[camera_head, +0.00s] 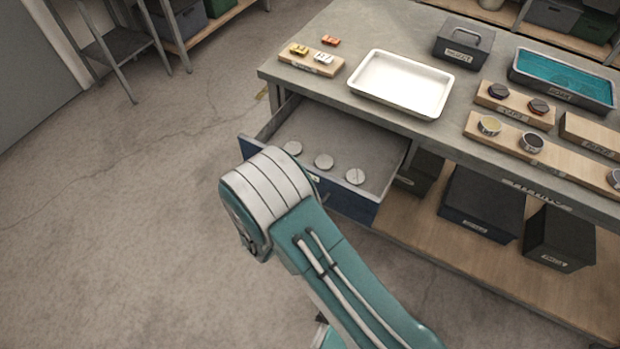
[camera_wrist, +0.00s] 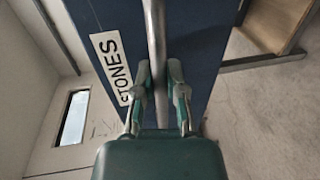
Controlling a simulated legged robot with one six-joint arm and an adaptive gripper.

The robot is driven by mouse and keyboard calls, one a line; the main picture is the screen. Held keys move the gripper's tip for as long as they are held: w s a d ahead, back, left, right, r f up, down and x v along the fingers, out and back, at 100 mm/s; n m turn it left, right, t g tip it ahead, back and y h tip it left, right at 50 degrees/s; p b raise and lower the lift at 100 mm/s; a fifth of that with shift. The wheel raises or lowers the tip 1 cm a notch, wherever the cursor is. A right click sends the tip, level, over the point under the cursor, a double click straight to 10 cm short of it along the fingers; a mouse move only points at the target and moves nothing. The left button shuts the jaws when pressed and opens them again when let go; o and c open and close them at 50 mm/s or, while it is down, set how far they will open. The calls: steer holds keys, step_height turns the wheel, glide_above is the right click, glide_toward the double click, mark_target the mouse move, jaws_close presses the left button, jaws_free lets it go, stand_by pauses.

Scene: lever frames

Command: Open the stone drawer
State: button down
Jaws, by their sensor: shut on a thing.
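The stone drawer (camera_head: 358,207) has a blue front and is pulled well out from under the workbench. Several round grey stones lie on its floor, in view from the head camera. In the wrist view, the blue drawer front (camera_wrist: 205,35) carries a white label (camera_wrist: 112,62) reading "STONES". A grey bar handle (camera_wrist: 155,40) runs down the front. My gripper (camera_wrist: 160,80) is shut on this handle, one finger on each side. In the head view my arm hides the gripper and part of the drawer front.
On the workbench (camera_head: 440,130) stand a white tray (camera_head: 402,84), a dark box with a handle (camera_head: 463,43), a teal-filled tray (camera_head: 563,80) and wooden blocks with small items. Dark bins (camera_head: 482,205) sit on the lower shelf. The floor to the left is clear.

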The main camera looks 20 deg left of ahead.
steer(key=shift+s+f, duration=0.25)
steer(key=shift+s, duration=0.45)
steer(key=c, duration=0.7)
jaws_free()
steer(key=shift+w, duration=0.1)
steer(key=shift+r, duration=0.1)
steer(key=v, duration=1.2)
steer(key=shift+a, duration=0.15)
